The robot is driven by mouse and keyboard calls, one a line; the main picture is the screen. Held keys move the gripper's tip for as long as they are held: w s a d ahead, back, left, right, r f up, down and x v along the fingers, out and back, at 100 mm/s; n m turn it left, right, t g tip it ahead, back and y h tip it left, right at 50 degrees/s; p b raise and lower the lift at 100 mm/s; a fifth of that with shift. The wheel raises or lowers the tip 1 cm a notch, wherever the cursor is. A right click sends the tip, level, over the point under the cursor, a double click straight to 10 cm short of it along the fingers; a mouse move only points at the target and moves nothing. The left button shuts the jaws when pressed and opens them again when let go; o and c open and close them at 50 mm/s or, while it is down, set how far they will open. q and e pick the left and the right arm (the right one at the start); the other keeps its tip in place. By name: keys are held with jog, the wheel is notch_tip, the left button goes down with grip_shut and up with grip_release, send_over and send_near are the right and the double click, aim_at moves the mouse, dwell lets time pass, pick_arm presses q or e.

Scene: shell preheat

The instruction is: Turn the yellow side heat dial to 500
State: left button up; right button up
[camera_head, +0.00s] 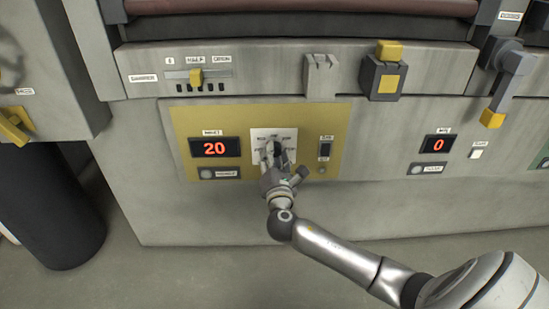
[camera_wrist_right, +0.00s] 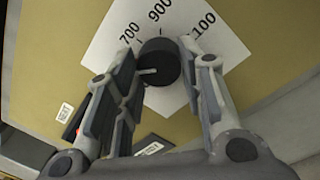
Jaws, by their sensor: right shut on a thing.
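The heat dial (camera_wrist_right: 160,62) is a round black knob on a white scale plate (camera_wrist_right: 115,22) fixed to the yellow panel (camera_head: 200,120). A pale pointer line on the knob points to the lower left in the right wrist view. I can read 700, 900 and a partly covered number ending in 100 on the plate; other marks are hidden. My right gripper (camera_wrist_right: 165,70) has its fingers on both sides of the knob and is shut on it. In the head view my right gripper (camera_head: 277,158) covers most of the dial. My left gripper is not in view.
A red display (camera_head: 214,148) on the yellow panel reads 20. A small switch (camera_head: 326,148) sits right of the dial. Another display (camera_head: 438,145) farther right reads 0. A yellow-tipped slider (camera_head: 196,76) and a yellow-capped lever (camera_head: 385,70) are above. A dark cylinder (camera_head: 55,205) stands left.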

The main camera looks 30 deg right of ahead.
dwell(0.3)
jog(key=o, duration=1)
jog(key=shift+o, duration=0.2)
jog(key=v, duration=1.2)
jog(key=shift+f, duration=0.1)
